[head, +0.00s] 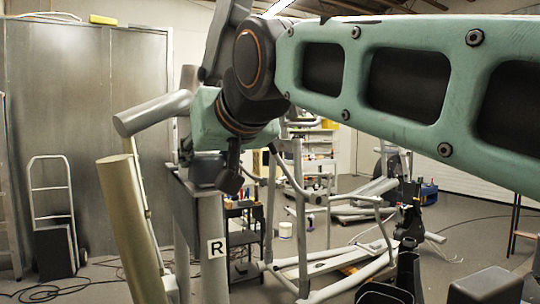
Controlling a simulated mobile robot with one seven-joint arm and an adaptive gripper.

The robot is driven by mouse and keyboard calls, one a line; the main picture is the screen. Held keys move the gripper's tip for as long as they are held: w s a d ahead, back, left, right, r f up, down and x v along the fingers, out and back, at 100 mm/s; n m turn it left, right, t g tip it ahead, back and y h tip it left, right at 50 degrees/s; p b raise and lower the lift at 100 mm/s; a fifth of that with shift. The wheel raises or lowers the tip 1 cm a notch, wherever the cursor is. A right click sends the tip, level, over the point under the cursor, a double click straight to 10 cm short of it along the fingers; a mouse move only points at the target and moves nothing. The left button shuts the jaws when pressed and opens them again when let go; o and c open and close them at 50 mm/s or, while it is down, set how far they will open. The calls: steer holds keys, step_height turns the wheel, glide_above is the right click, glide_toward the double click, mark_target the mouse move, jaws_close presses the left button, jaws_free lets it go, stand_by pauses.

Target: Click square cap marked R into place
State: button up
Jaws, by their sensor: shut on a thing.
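My gripper (210,164) points down at the top of a grey upright post (213,215) left of centre. A white label with a black R (217,248) is on the front of this post. The gripper is shut on a dark, square-looking cap (206,172), which shows between its dark fingers. The cap is at the post's top end; I cannot tell whether it touches the post or sits in it. No marking on the cap is legible from here, and the fingers hide part of it.
A thick beige tube (132,230) and a grey cylinder-ended bar (153,113) stand close left of the post. Exercise machine frames (330,270) fill the floor to the right. A hand truck (53,215) and cables (50,289) are at left.

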steer(key=shift+f+b, duration=0.6)
steer(key=shift+f, duration=0.1)
stand_by(1.0)
steer(key=o, duration=1.2)
steer(key=shift+c, duration=0.2)
steer(key=shift+v, duration=4.05)
